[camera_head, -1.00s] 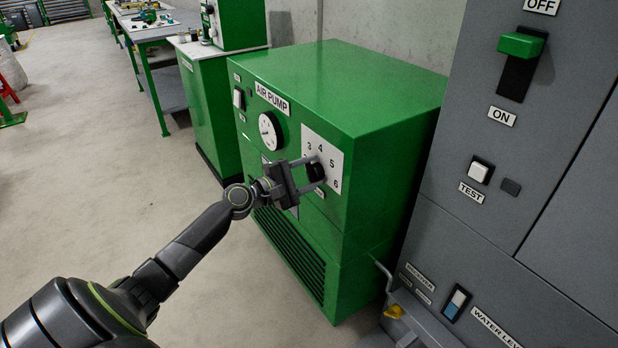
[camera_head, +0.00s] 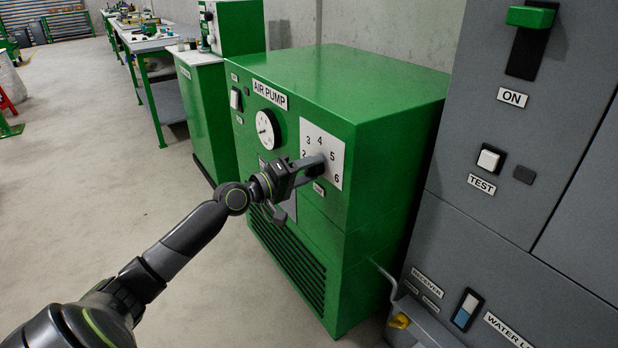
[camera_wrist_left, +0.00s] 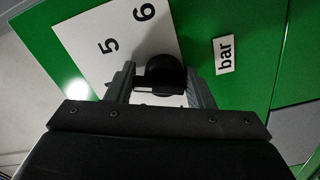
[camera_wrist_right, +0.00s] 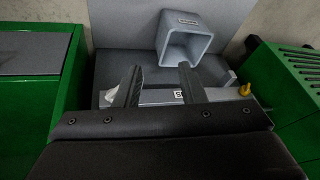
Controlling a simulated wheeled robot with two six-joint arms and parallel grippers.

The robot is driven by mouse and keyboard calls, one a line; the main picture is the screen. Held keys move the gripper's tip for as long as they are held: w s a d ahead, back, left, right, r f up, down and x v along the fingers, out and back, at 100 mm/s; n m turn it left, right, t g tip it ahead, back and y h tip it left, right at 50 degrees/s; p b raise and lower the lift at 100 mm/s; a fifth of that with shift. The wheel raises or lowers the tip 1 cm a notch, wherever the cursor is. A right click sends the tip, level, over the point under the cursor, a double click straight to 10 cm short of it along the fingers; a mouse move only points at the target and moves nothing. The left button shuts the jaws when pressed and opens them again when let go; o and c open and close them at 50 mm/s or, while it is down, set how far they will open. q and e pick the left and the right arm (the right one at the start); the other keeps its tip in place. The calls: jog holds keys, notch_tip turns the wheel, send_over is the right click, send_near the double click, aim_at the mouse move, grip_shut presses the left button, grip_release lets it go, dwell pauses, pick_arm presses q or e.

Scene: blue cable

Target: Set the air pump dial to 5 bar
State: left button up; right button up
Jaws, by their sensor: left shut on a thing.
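The green air pump (camera_head: 385,110) stands in the middle of the head view. The gripper hides most of the knob in the head view. I cannot tell which number the knob points to. My right gripper (camera_wrist_right: 161,82) is open and empty, in its own wrist view only.
A round gauge (camera_head: 267,130) and a switch (camera_head: 236,99) are on the pump's front. A grey cabinet (camera_head: 490,130) with a green lever (camera_head: 531,17) stands close on the right. A grey square-mouthed part (camera_wrist_right: 187,40) is beyond my right gripper.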

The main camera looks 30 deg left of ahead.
pick_arm(q)
jog(key=shift+f+m+b, duration=0.2)
jog(key=shift+m+b, duration=0.1)
jog(key=shift+m, duration=0.2)
jog(key=shift+m+b, duration=0.7)
jog(key=shift+m, duration=0.2)
jog(key=shift+m+b, duration=0.6)
jog(key=shift+m, duration=0.2)
pick_arm(e)
jog(key=w+d+r+t+h, duration=0.2)
jog(key=w+d+r+t, duration=0.1)
jog(key=w+r+t, duration=0.9)
jog(key=shift+w+d+r+t+h, duration=0.3)
jog(key=shift+w+r, duration=0.65)
jog(key=shift+r, duration=0.75)
jog(key=shift+a, duration=0.1)
pick_arm(q)
jog(key=o, duration=1)
jog(key=shift+c, duration=0.2)
jog(key=shift+s, duration=0.15)
